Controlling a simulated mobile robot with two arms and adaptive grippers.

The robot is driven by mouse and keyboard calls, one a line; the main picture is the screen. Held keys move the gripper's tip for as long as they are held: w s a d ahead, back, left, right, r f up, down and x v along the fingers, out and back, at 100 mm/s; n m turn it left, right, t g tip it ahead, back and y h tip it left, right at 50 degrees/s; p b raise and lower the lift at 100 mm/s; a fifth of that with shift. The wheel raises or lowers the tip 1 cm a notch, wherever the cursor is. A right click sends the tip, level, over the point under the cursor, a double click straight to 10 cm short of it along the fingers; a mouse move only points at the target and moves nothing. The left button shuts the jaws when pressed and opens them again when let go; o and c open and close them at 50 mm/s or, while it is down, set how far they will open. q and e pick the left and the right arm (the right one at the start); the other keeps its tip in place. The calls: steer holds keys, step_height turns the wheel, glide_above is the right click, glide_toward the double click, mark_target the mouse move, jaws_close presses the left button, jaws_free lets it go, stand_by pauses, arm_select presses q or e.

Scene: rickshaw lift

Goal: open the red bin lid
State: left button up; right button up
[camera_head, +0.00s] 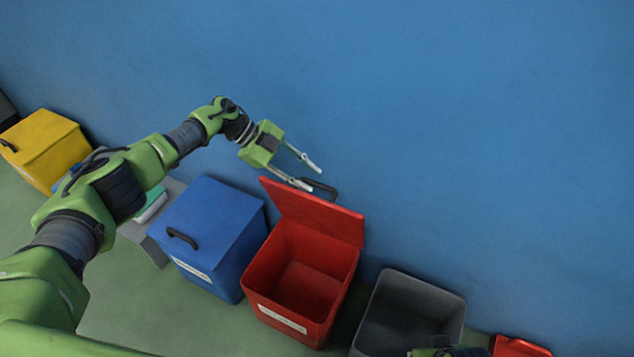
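The red bin (300,277) stands on the green floor by the blue wall. Its red lid (318,212) is raised and tilted back toward the wall, so the empty-looking inside shows. The lid's dark handle (320,189) shows behind the lid's upper edge. My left gripper (314,177) is just above the lid near the handle, its two fingers spread apart with nothing seen between them. Whether a finger touches the lid or handle I cannot tell. A small part of what may be my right arm (447,352) shows at the bottom edge; its gripper cannot be made out.
A closed blue bin (215,222) stands left of the red bin. An open grey bin (437,299) stands to its right, with another red thing (518,346) beyond. A closed yellow bin (45,145) is at far left. The blue wall limits room behind.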

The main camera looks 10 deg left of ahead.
arm_select(q)
steer(key=v, duration=0.7)
steer(key=shift+r, duration=0.2)
steer(key=shift+a, duration=0.15)
